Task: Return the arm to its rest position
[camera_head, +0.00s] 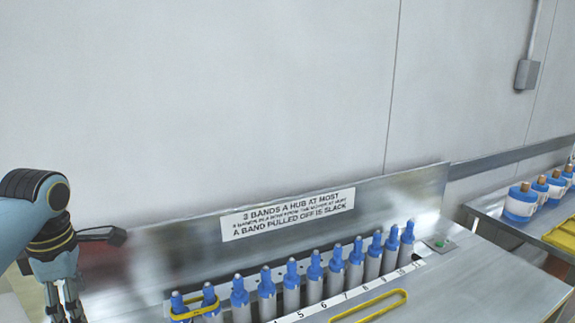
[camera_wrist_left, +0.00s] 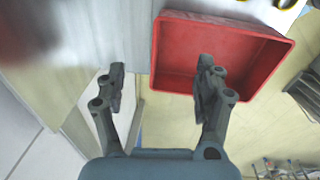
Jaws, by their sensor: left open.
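My left arm comes in at the left edge of the head view. Its gripper (camera_head: 64,309) points down there, partly cut off by the bottom edge. In the left wrist view the gripper (camera_wrist_left: 161,72) is open, with nothing between its two fingers. My right gripper is not in view.
Several blue-topped hubs (camera_head: 315,272) stand in a row on the metal bench (camera_head: 475,285). A yellow band (camera_head: 195,311) goes around the two leftmost visible ones; another (camera_head: 370,305) lies on the bench. A red bin (camera_wrist_left: 222,22) is below the gripper. A side table (camera_head: 490,208) holds blue spools (camera_head: 520,203).

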